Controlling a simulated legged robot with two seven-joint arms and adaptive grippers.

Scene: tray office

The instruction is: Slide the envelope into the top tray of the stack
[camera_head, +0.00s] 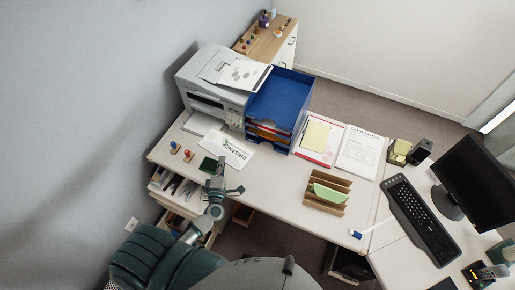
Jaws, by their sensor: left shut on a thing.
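A white envelope (236,149) with dark printed lettering lies at an angle over the desk, in front of the printer and the tray stack. My left gripper (220,168) is at the envelope's near edge, shut on it. I cannot tell whether the envelope touches the desk. The blue tray stack (297,88) stands beyond and to the right of the envelope, next to the printer. Its top tray is open above and looks empty. Lower trays hold some papers or folders at the front. My right gripper is not in view.
A grey printer (207,84) stands left of the stack. A wooden sorter (325,203) with green paper, a red clipboard (322,158) and a keyboard (420,217) are to the right. The desk between is clear.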

